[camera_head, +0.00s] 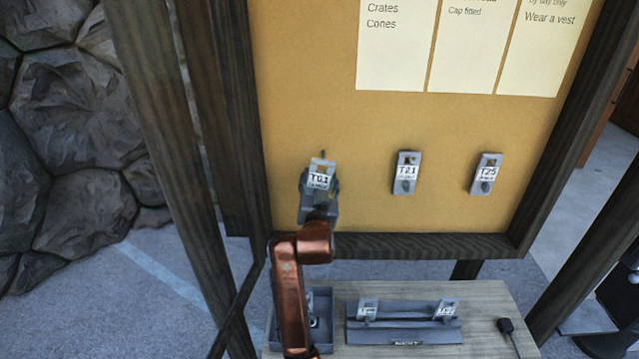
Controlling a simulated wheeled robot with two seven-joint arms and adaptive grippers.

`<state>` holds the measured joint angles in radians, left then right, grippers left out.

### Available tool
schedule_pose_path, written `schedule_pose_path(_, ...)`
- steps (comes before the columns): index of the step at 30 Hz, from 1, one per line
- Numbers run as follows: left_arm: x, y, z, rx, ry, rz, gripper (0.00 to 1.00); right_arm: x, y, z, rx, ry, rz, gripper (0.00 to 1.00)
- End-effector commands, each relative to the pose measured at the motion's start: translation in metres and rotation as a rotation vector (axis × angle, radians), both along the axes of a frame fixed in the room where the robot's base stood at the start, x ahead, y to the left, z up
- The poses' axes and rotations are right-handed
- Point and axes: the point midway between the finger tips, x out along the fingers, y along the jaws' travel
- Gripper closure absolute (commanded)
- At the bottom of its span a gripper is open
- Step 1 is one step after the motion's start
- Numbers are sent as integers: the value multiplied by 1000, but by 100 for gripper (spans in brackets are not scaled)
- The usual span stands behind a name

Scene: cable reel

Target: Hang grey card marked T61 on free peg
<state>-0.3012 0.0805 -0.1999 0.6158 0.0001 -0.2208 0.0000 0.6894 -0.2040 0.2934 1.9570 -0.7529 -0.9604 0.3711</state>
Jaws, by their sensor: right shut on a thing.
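My right gripper (320,193) comes up from below, in front of the board, and is shut on a grey card (320,177). The card's white label starts with T and ends in 1; the middle is blurred, and it looks like T61. The card is upright, with a thin dark peg (323,154) showing at its top edge. I cannot tell whether the card is on this peg or in front of it. The gripper hides the card's lower part. My left gripper is not in view.
Grey cards marked T21 (406,172) and T25 (486,174) hang to the right on the tan board (400,220). Below, a wooden table (490,295) bears a dark rack (403,332) with two cards, a grey tray (322,303) and a small black object (507,326). Dark posts flank the board.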

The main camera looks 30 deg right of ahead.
Motion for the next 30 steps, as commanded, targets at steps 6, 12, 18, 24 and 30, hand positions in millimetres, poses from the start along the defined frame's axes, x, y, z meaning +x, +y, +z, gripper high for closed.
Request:
schedule_pose_path(6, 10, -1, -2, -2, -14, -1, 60, 10, -9, -1, 1, -1, -2, 78)
schedule_pose_path(12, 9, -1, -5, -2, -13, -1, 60, 20, -14, -2, -1, 0, -2, 78)
schedule_pose_path(18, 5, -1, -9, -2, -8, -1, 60, 29, -20, -3, 0, 0, -2, 78)
schedule_pose_path(24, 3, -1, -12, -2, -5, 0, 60, 39, -26, -4, 1, -1, -2, 78)
schedule_pose_path(30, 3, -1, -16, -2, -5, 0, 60, 49, -32, -5, -1, 0, -2, 78)
